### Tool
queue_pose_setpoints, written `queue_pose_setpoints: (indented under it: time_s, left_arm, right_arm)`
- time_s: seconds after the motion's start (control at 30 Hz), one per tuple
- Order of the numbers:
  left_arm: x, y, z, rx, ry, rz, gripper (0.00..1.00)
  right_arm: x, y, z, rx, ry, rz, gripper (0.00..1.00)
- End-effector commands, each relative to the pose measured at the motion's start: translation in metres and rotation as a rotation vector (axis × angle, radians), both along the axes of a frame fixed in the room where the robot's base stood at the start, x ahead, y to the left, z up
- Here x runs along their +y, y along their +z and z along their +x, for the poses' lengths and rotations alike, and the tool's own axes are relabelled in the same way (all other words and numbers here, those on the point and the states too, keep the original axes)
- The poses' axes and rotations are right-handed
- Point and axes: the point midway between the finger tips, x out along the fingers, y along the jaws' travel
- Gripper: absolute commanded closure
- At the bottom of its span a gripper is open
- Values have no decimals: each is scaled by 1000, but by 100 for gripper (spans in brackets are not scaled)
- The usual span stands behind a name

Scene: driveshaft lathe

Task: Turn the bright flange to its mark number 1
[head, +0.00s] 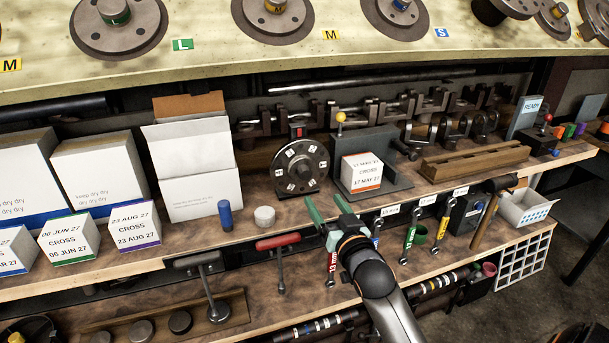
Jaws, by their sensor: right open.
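A round grey flange (301,182) stands upright on the wooden shelf, left of the picture's centre. It carries several white number tags around its face, too small to read surely. A dark block with a red patch (297,132) sits at its top edge. My right gripper (327,204) has green fingers, spread apart and empty. It is in front of the shelf edge, below and right of the flange, and apart from it in the picture. My left gripper is not in view.
A boxed part marked CROSS (361,172) sits on a grey stand right of the flange. A blue cylinder (225,215) and a white cylinder (264,216) stand to its left. Wrenches hang below the shelf edge, including a red-handled one (331,268). A hammer (492,212) hangs right.

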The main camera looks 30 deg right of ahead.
Motion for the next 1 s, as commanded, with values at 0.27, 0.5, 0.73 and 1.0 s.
queue_pose_setpoints:
  time_s: [0.27, 0.5, 0.73, 1.0]
  left_arm:
    - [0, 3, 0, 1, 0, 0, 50]
    - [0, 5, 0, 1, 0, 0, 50]
    - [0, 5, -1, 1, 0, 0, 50]
    - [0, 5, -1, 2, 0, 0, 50]
  right_arm:
    - [-9, 1, 40, 0, 1, -1, 26]
    - [-18, 0, 79, 2, 2, -2, 26]
    - [-25, -1, 107, 3, 2, -1, 26]
    - [-27, -1, 118, 3, 2, -1, 26]
